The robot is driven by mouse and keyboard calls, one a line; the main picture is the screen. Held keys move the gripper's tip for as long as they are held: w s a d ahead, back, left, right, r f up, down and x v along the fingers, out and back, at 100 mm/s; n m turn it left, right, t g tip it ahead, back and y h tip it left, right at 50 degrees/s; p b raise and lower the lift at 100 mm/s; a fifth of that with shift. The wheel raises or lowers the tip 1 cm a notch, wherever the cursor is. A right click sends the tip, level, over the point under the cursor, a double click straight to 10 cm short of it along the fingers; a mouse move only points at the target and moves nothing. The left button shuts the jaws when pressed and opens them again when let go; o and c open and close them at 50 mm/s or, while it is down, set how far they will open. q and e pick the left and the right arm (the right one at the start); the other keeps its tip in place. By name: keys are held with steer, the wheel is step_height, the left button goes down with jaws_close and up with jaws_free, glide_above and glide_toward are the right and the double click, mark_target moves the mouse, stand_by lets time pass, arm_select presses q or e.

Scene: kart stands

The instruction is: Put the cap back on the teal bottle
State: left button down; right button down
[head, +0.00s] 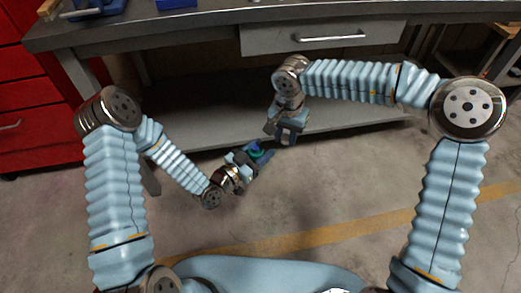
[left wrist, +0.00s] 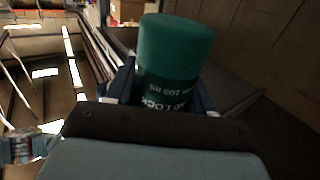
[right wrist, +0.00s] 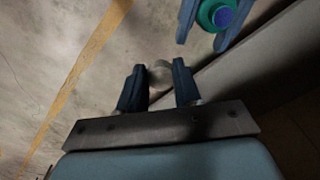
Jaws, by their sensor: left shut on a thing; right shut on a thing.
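The teal bottle (head: 256,150) is held in my left gripper (head: 251,156), in front of the bench's lower shelf. In the left wrist view the teal bottle (left wrist: 176,50) stands between the fingers, with white lettering upside down. In the right wrist view the bottle's end (right wrist: 222,14) shows a teal ring around a blue middle, with no cap on it. My right gripper (right wrist: 158,85) is shut on a small grey round piece, apparently the cap (right wrist: 160,74). In the head view my right gripper (head: 284,138) is right of the bottle, apart from it; the cap cannot be made out there.
A grey workbench (head: 215,30) with a drawer (head: 322,37) and a lower shelf (head: 200,118) stands ahead. A red cabinet (head: 35,130) is at the left. Blue items (head: 98,7) lie on the benchtop. The concrete floor in front is clear, with a yellow line (head: 335,233).

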step_height(320, 180, up, 4)
steer(key=m, duration=0.2)
glide_above(254, 149)
steer(key=shift+w+r, duration=0.1)
steer(key=shift+r, duration=0.1)
steer(key=shift+d+f, duration=0.1)
steer(key=shift+f, duration=0.05)
steer(key=shift+f, duration=1.85)
steer(key=shift+f, duration=0.9)
steer(key=shift+f, duration=0.55)
